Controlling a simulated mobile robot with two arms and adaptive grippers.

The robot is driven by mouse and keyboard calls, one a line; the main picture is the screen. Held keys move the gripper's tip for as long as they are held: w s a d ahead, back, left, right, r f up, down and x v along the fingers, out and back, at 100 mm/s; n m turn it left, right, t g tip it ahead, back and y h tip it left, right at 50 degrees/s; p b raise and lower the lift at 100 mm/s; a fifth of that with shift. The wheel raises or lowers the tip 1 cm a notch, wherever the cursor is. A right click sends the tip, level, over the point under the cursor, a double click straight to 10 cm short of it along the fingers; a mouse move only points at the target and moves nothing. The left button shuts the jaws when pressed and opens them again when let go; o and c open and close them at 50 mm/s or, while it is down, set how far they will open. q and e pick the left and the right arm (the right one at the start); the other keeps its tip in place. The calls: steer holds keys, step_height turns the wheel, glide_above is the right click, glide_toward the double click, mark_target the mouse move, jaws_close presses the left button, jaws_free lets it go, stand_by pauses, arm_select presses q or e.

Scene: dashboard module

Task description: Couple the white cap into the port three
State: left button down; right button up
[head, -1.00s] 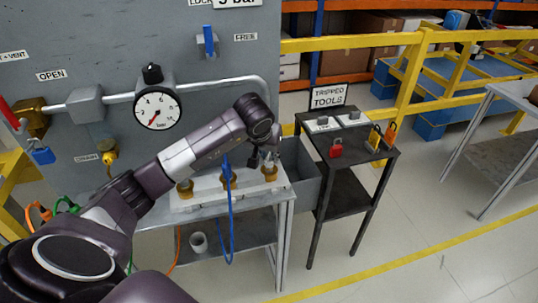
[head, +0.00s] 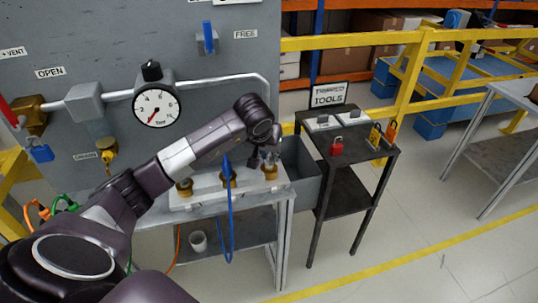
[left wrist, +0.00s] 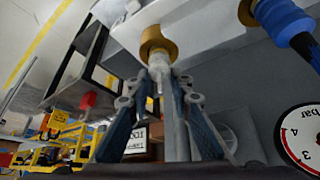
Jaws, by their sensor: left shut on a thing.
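The white cap (left wrist: 158,62) is between the fingertips of my left gripper (left wrist: 160,82) in the left wrist view. Its end is at the mouth of a brass port (left wrist: 155,42); I cannot tell how deep it sits. In the head view my left gripper (head: 264,156) is above the right-hand brass port (head: 270,173) on the pale manifold block (head: 205,197). The cap is mostly hidden there. The middle brass port (head: 228,181) carries a blue hose (head: 231,225). My right gripper is not in view.
The manifold stands on a grey bench against a grey panel with a pressure gauge (head: 157,107). A grey bin (head: 301,170) is right of the manifold. A dark cart (head: 347,185) with a red padlock (head: 337,146) stands further right. A white cup (head: 198,241) is on the lower shelf.

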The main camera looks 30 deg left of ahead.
arm_select(q)
steer(key=shift+f, duration=0.3)
stand_by(0.5)
steer(key=c, duration=1.7)
jaws_free()
steer(key=shift+o, duration=0.2)
